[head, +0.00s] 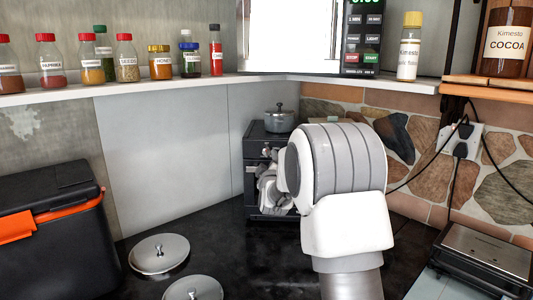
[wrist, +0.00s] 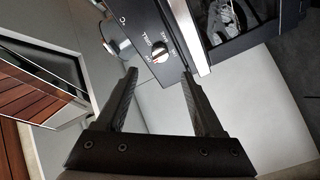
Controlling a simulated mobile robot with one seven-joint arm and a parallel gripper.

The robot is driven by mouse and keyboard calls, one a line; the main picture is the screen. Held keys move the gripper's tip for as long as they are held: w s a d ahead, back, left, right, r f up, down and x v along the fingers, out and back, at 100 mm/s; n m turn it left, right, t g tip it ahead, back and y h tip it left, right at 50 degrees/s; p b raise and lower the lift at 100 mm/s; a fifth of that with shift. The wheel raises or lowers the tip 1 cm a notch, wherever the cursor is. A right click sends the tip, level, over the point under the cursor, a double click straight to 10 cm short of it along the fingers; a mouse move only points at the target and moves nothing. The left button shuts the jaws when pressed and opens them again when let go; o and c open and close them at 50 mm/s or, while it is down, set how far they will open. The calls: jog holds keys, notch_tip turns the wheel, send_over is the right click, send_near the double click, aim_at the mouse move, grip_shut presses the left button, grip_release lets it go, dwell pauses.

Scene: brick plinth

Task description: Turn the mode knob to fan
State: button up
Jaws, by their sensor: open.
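A black oven (head: 252,145) stands in the corner, with my arm covering much of its front. In the wrist view, its dark control panel (wrist: 140,22) runs at a slant beside the door edge. A round knob (wrist: 160,57) with a pale pointer bar and small lettering around it sits on the panel. Contact is not visible.
A lidded pot (head: 280,119) sits on the oven. Two metal lids, one behind (head: 160,253) and one nearer (head: 193,290), lie on the dark counter. A black cooler (head: 50,220) is at left, a press grill (head: 480,262) at right. A shelf (head: 180,83) of jars runs above.

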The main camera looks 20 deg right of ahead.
aim_at(267, 153)
jog(key=p+x, duration=0.1)
jog(key=x, duration=0.7)
jog(key=shift+w, duration=0.1)
grip_shut()
